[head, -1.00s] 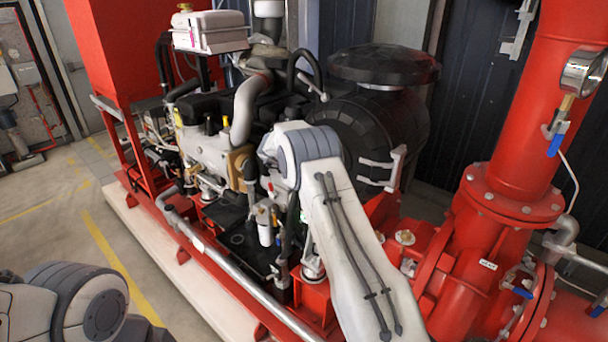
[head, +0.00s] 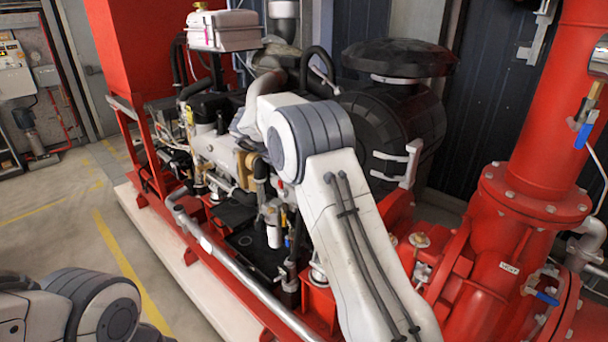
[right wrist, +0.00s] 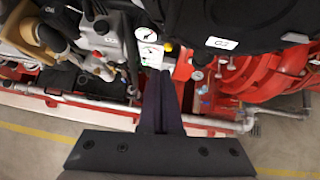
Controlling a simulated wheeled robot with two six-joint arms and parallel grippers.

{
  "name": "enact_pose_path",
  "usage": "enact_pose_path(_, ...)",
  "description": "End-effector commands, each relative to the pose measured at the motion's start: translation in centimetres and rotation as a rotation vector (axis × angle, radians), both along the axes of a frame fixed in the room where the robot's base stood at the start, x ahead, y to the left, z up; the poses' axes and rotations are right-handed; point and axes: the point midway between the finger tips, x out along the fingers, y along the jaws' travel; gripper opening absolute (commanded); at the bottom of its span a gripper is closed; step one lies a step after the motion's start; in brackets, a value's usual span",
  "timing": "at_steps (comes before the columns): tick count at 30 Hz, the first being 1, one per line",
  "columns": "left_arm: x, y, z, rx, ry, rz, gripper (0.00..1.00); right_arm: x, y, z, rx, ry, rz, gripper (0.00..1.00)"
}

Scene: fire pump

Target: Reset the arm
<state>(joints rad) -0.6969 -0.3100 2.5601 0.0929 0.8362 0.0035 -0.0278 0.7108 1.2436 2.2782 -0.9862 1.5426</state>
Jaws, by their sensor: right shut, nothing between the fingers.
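My right gripper (right wrist: 160,110) shows in the right wrist view with its two dark fingers together and nothing between them. It hangs over the fire pump set, near a small panel (right wrist: 148,45) with white labels on the engine. In the head view my right arm reaches up from the bottom and bends at the joint in front of the engine (head: 215,150); its gripper is hidden there. Part of my left arm shows at the bottom left, but its gripper is outside the view.
A silver rail (head: 245,270) runs along the front of the red frame. Thick red pipes (head: 545,120) stand at the right, and a black round air filter (head: 390,115) sits behind my right arm. Open floor (head: 60,220) with yellow lines lies at the left.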

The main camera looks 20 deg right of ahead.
Motion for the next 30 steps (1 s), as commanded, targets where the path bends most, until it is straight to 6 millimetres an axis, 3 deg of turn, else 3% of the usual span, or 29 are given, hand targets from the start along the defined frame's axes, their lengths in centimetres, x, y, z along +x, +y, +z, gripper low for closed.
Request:
enact_pose_path(8,0.0,0.0,-0.3,0.0,0.0,-0.001,0.49,-0.3,0.6,0.8,-0.007,0.003,0.01,0.0)
enact_pose_path(13,0.0,0.0,-0.3,0.0,0.0,-0.001,0.49,0.3,-0.4,2.8,-0.172,0.056,0.215,0.0)
enact_pose_path(17,0.0,0.0,-0.3,0.0,0.0,-0.001,0.49,1.0,-0.1,5.1,-0.455,0.188,0.587,0.0)
enact_pose_path(20,0.0,0.0,-0.3,0.0,0.0,-0.001,0.49,0.9,1.8,5.9,-0.697,0.331,0.926,0.0)
enact_pose_path(23,0.0,0.0,-0.3,0.0,0.0,-0.001,0.49,-0.3,4.7,5.3,-0.931,0.489,1.274,0.0)
enact_pose_path(26,0.0,0.0,-0.3,0.0,0.0,-0.001,0.49,-3.0,8.0,3.3,-1.157,0.658,1.634,0.0)
enact_pose_path(30,0.0,0.0,-0.3,0.0,0.0,-0.001,0.49,-9.7,12.0,-1.1,-1.446,0.883,2.158,0.0)
